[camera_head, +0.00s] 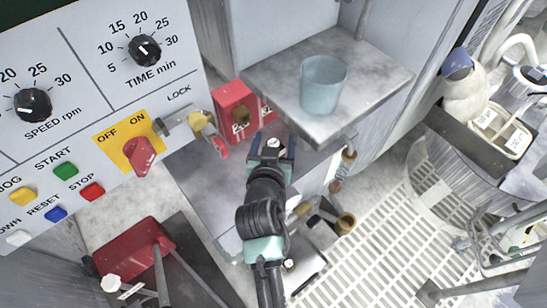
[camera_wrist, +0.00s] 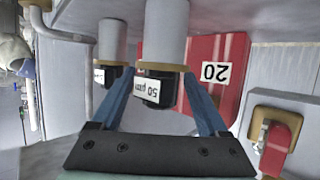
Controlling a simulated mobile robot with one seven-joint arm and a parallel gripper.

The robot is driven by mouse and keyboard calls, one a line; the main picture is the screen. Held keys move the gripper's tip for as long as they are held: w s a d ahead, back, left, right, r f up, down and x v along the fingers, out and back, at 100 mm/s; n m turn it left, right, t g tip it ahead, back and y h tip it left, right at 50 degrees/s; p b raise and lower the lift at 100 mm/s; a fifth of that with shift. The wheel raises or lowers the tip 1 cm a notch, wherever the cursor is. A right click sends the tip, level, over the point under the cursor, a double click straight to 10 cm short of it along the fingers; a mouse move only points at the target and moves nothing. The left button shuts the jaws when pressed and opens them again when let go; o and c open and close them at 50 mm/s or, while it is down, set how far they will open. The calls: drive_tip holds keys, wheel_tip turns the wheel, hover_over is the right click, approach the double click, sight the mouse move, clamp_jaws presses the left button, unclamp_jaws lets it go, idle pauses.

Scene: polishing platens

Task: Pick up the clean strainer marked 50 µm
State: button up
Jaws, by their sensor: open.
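In the wrist view, which looks upside down, a pale cylinder with a black collar carries a white label reading 50 µm (camera_wrist: 153,90). It shows between the two blue fingers of my gripper (camera_wrist: 158,78), which are open and apart from each other. I cannot tell how deep it sits between them, and I see no grip on it. A second, similar cylinder (camera_wrist: 109,45) stands to its left, its label partly hidden by the left finger. In the head view my gripper (camera_head: 272,148) is beside the shelf's front left corner; neither labelled cylinder can be made out there.
A grey shelf (camera_head: 370,85) with a translucent blue cup (camera_head: 323,86) juts out right of my gripper. A red box (camera_head: 236,108) stands just behind it. The control panel (camera_head: 75,100) with a red switch (camera_head: 140,154) is at left. A red panel labelled 20 (camera_wrist: 225,65) lies behind the cylinders.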

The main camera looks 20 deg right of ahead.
drive_tip(key=shift+w+d+f, duration=0.25)
drive_tip(key=shift+w, duration=0.3)
clamp_jaws()
